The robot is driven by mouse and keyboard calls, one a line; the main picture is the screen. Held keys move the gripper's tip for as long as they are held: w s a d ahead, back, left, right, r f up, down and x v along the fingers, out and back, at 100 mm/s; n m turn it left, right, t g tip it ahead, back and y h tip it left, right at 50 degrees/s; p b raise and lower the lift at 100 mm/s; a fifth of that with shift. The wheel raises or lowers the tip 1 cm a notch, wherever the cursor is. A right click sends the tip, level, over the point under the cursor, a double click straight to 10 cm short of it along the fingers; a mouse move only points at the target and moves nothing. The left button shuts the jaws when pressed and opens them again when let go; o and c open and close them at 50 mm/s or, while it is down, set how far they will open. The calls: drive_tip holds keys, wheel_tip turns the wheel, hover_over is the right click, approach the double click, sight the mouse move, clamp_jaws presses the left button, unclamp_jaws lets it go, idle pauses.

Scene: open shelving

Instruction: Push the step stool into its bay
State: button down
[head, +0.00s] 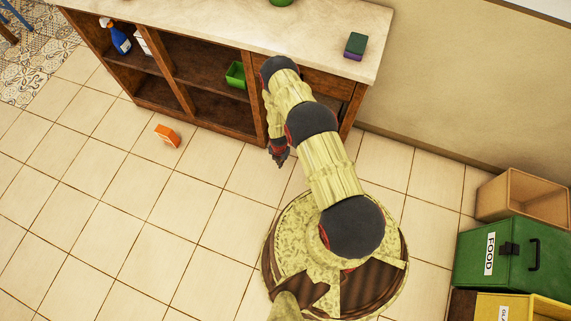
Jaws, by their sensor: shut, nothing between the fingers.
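I cannot make out a step stool in the head view; my arm covers part of the right-hand bay and the floor there. The wooden shelving unit (184,88) has open bays under a pale top. Its right-hand bay (325,84) is mostly hidden behind my arm, with a drawer-like front at the top. My gripper (281,161) is shut and empty. It points down in front of the upright left of that bay, and I cannot tell whether it touches anything.
A green bin (236,75) sits in the middle bay; a blue spray bottle (115,37) stands in the left bay. An orange box (167,136) lies on the floor. A green FOOD crate (511,257) and cardboard box (522,195) stand at right. The left floor is mostly clear.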

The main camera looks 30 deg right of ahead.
drive_tip(key=s+a+r+m+g, duration=0.1)
drive_tip(key=s+r+m+g, duration=0.1)
drive_tip(key=s+r+m, duration=0.2)
drive_tip(key=s+a+r+m+g+p, duration=0.1)
drive_tip(key=s+r+m+g, duration=0.1)
drive_tip(key=s+r+m, duration=0.3)
drive_tip(key=shift+r+m+y, duration=0.4)
drive_tip(key=shift+r+m, duration=1.7)
drive_tip(key=shift+r, duration=1.2)
drive_tip(key=shift+s, duration=0.1)
drive_tip(key=shift+m, duration=0.3)
